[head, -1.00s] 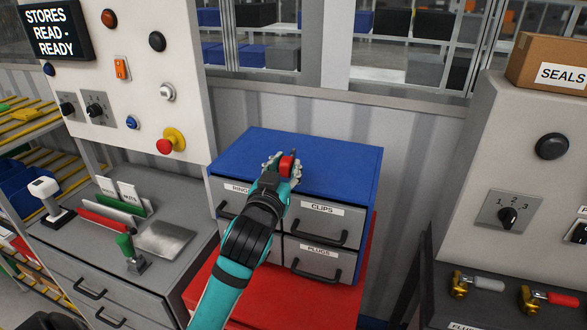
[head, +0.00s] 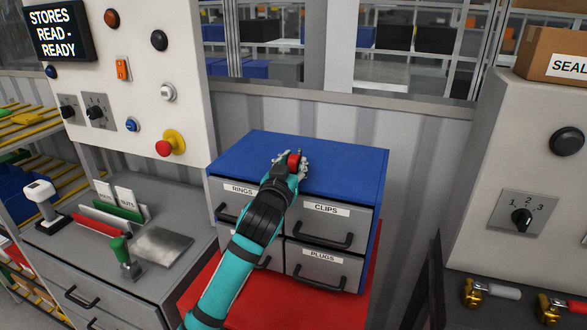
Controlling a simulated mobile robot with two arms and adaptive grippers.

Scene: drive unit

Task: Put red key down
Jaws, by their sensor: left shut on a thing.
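The red key (head: 294,161) shows as a small red piece at the fingers of my left gripper (head: 290,164). The gripper is shut on it, over the blue top of the drawer cabinet (head: 345,165). The fingers hide part of the key, and I cannot tell whether it touches the cabinet top. My left arm reaches in from below, across the drawer fronts. My right gripper is not in view.
The cabinet has drawers labelled RINGS, CLIPS and PLUGS and stands on a red base (head: 250,312). A control panel with a red mushroom button (head: 165,148) stands at left. A grey bench (head: 75,250) holds a green-handled stamp (head: 121,250). The cabinet's right top is clear.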

